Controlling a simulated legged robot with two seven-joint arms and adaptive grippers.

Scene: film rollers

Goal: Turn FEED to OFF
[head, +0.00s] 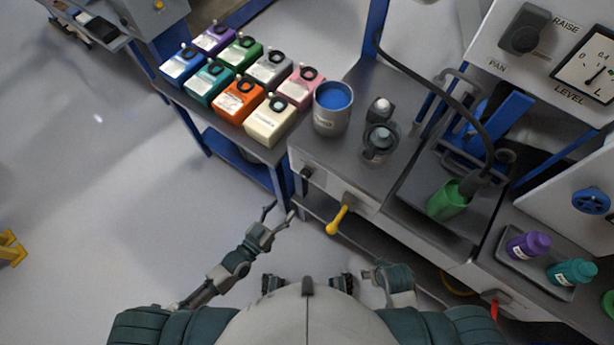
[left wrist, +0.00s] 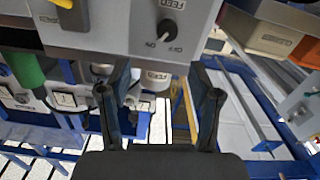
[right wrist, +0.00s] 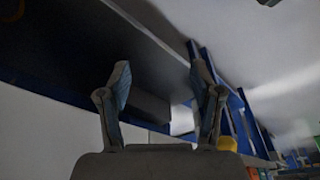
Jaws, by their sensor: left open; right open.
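The FEED knob (left wrist: 168,27) is a round black knob on the grey front panel, below the bench top. In the left wrist view it appears upside down, with the FEED label and the ON and OFF marks beside it; which mark it points to is unclear. In the head view the knob (head: 307,173) is small, on the panel left of the yellow lever. My left gripper (head: 279,214) is open and empty, below and left of the knob, apart from it. In the left wrist view the knob lies beyond the open fingers (left wrist: 160,92). My right gripper (right wrist: 160,80) is open and empty.
A yellow lever (head: 337,220) sticks out right of the knob. The bench top holds a grey can with blue contents (head: 331,118) and a green bottle (head: 448,200). Several coloured boxes (head: 238,97) stand on the side table. A red lever (head: 494,305) is further right.

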